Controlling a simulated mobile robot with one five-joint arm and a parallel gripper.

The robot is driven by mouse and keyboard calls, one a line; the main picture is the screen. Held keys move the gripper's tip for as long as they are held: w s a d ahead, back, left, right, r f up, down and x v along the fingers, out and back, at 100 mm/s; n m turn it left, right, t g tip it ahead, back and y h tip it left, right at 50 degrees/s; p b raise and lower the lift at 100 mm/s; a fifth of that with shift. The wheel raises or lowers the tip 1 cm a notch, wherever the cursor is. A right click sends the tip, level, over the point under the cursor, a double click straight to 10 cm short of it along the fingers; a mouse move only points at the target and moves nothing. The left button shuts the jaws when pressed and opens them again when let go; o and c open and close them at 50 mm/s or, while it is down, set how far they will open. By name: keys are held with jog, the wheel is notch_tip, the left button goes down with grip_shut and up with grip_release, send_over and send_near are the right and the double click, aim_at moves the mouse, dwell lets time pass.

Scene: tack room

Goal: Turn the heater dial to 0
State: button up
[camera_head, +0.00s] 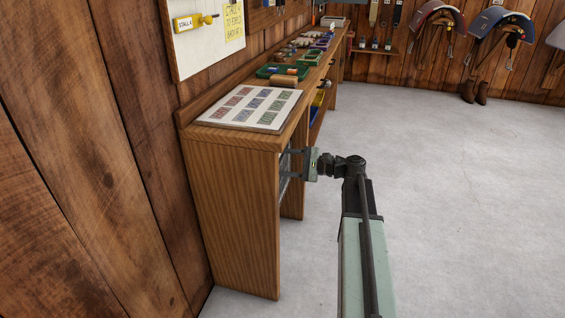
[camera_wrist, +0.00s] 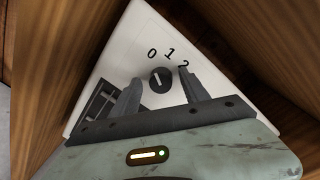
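The heater (camera_wrist: 115,55) shows in the wrist view as a white panel with the numerals 0, 1 and 2 in an arc. Its round dark dial (camera_wrist: 161,79) sits below the numerals and bears a thin pale mark; I cannot tell exactly which numeral it points to. My gripper (camera_wrist: 159,77) is open, with one finger on each side of the dial and visible gaps between. I cannot tell how far the fingertips are from the panel. In the head view my gripper (camera_head: 301,164) reaches into the space under the bench, where the heater is mostly hidden.
The wooden bench (camera_head: 235,220) encloses the heater with its side panels close by. A sheet with coloured panels (camera_head: 250,108) and a green tray (camera_head: 268,72) lie on top. Open concrete floor (camera_head: 460,200) is to the right. A dark vent (camera_wrist: 100,105) is left of the dial.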

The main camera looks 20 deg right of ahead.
jog(key=shift+d, duration=0.1)
jog(key=v, duration=0.7)
jog(key=shift+s+d, duration=0.25)
